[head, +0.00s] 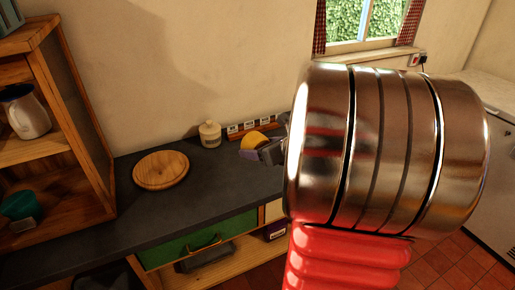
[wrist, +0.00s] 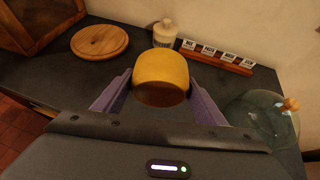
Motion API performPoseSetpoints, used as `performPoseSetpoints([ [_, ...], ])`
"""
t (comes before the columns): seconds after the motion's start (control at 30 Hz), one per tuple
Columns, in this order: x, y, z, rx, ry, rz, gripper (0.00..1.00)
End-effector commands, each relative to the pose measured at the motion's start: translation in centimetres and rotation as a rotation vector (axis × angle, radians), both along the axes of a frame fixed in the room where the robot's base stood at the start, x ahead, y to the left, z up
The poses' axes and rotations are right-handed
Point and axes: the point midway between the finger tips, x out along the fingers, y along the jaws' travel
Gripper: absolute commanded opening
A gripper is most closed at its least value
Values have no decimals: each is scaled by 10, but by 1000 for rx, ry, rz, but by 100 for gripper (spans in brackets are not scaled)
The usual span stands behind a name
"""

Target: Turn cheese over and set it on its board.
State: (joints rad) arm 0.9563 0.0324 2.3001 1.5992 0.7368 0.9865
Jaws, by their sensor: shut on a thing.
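The cheese (wrist: 162,68) is a yellow, rounded piece with a darker brown face turned toward the wrist camera. My gripper (wrist: 160,85) is shut on it, with one purple finger on each side. In the head view the cheese (head: 255,139) shows as a small yellow shape at my gripper (head: 264,149), partly hidden by the jaws. The round wooden board (head: 161,170) lies bare on the dark counter, left of my gripper. It also shows at the upper left of the wrist view (wrist: 100,41). Whether the cheese touches the counter is not clear.
A cream lidded jar (head: 210,134) and a wooden rack of white labels (head: 250,126) stand along the wall. A glass dome with a wooden knob (wrist: 262,118) sits at the right in the wrist view. A pine shelf (head: 75,120) borders the counter's left; counter around the board is clear.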

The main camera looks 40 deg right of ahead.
Motion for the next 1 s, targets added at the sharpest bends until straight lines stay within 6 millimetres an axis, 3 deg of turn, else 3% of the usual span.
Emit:
performPoseSetpoints([
  [0.33,-2,-2,-9,1,0,-5,32],
  [1.0,-2,-3,-64,3,1,-5,32],
])
